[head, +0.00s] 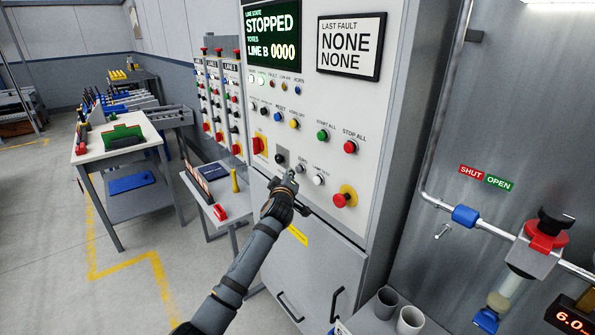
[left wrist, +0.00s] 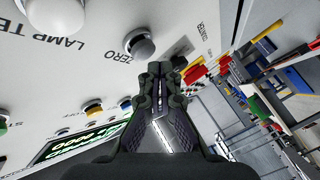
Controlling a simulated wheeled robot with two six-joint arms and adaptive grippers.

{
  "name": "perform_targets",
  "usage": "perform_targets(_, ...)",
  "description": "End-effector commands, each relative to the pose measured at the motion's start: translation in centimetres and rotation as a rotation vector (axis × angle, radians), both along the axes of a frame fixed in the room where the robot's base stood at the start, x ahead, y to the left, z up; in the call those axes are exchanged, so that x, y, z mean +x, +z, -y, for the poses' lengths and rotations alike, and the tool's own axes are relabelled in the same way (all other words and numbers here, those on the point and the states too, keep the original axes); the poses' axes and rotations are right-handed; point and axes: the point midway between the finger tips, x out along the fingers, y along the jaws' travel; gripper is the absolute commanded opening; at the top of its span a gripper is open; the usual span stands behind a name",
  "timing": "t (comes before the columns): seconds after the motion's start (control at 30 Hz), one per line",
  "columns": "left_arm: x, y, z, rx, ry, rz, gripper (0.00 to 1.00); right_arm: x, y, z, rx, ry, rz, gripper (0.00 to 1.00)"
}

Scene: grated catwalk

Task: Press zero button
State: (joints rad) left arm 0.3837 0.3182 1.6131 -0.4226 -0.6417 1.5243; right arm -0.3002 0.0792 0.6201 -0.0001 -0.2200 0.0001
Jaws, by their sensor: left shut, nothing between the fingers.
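The zero button (head: 300,168) is a small grey round button on the lower part of the light control panel (head: 392,100). In the left wrist view the zero button (left wrist: 139,43) shows as a grey dome in a ring, beside its ZERO label. My left gripper (head: 290,178) is shut and empty, just left of and slightly below the button in the head view. In the left wrist view its fingertips (left wrist: 166,72) lie to the lower right of the button, with a visible gap. The display (head: 272,35) reads STOPPED, LINE B 0000. My right gripper is not in view.
The white lamp test button (head: 318,180) sits right of zero, and a red emergency button (head: 344,197) lies lower right. A dark knob (head: 280,158) is close left. A small side table (head: 215,190) stands left of the cabinet. Two grey cups (head: 410,320) stand lower right.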

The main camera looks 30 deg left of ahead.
Motion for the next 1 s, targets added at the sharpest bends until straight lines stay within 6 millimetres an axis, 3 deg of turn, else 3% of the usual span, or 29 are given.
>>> perform_targets(0.57, -4.3, -0.1, -1.8, 0.002, 0.001, -0.001, 0.00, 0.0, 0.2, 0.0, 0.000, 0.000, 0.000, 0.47)
perform_targets(1.0, -4.6, 0.0, -1.9, 0.000, 0.000, 0.000, 0.00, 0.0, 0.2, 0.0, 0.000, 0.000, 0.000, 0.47)
